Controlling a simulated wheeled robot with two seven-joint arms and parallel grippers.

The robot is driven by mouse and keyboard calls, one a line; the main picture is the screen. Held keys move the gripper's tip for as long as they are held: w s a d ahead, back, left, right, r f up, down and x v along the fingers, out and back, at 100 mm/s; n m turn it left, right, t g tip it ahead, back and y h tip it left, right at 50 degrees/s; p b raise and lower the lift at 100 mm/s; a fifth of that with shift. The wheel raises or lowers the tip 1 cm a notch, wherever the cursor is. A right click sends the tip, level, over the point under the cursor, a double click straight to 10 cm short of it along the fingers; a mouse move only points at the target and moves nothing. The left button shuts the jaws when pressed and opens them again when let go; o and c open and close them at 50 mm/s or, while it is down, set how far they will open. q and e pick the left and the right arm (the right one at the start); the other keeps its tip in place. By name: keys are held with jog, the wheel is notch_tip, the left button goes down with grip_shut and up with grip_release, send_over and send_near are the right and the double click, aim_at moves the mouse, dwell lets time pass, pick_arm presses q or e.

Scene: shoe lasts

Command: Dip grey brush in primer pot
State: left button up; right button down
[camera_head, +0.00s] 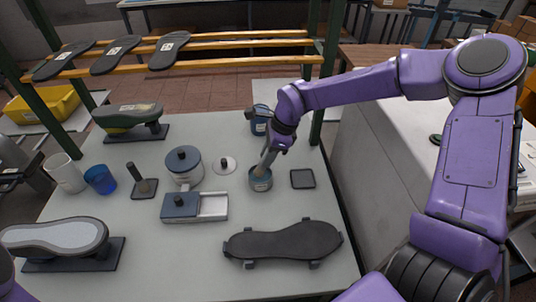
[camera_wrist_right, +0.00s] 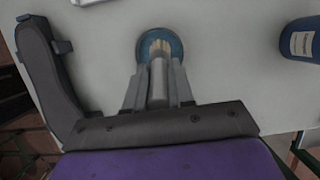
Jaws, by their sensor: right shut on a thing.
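The primer pot (camera_head: 261,184), small and grey-blue with a pale label, stands on the table right of centre. In the right wrist view the pot (camera_wrist_right: 141,49) is seen from above as a round blue rim. My right gripper (camera_head: 268,164) is just above the pot and shut on the grey brush (camera_wrist_right: 157,82). The brush points down; its pale bristles (camera_wrist_right: 158,46) show within the pot's rim. I cannot tell how deep they reach or whether they touch the primer. My left gripper is out of view; only a bit of purple arm shows at the lower left.
A blue labelled jar (camera_head: 259,126) stands behind my right gripper. A lidded grey pot (camera_head: 184,170), a white disc with a knob (camera_head: 223,166) and a shallow box (camera_head: 213,206) are to the left.

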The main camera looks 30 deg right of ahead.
jog(key=shift+w, duration=0.1)
jog(key=shift+s, duration=0.3)
jog(key=shift+f, duration=0.1)
jog(key=shift+w+f, duration=0.15)
jog(key=shift+f, duration=0.05)
jog(key=shift+f+b, duration=0.2)
jog(key=shift+b, duration=0.1)
dwell(0.8)
jog(key=shift+r, duration=0.1)
jog(key=shift+r+p, duration=0.9)
jog(key=shift+p, duration=0.05)
notch_tip(320, 180, up, 5)
jog(key=p, duration=0.4)
